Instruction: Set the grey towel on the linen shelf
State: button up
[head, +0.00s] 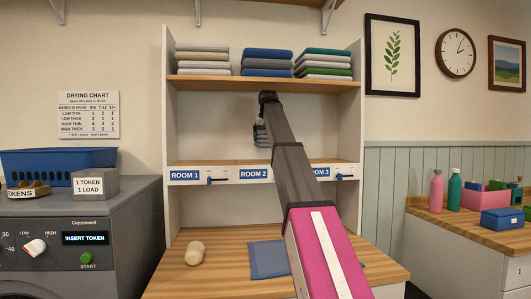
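The linen shelf unit is white with wooden boards; its upper board (215,83) bears three stacks of folded towels. The left stack (203,60) is grey and beige, the middle one (267,62) mostly blue, the right one (323,63) green, white and grey. My arm reaches from the lower right into the middle bay. My gripper (261,135) is at its far end, above the ROOM 2 label, mostly behind the arm. I cannot tell its fingers apart or whether it holds a towel. A flat blue-grey cloth (268,259) lies on the wooden counter, partly behind the arm.
A beige rounded object (195,253) lies on the counter (220,276). The lower board carries room labels and small sliders (216,181). A grey machine (75,240) with a blue basket (60,160) stands left. Bottles (436,190) and boxes stand right. The middle bay's left side is free.

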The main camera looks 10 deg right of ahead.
jog(key=f, duration=0.3)
jog(key=shift+s+f, duration=0.15)
jog(key=shift+s, duration=0.15)
jog(key=shift+w+f, duration=0.15)
jog(key=shift+f, duration=0.7)
jog(key=shift+w+f, duration=0.1)
jog(key=shift+f, duration=0.7)
jog(key=o, duration=1)
jog(key=shift+f, duration=0.1)
jog(key=v, duration=0.7)
jog(key=shift+s+r, duration=0.1)
jog(key=shift+r, duration=0.3)
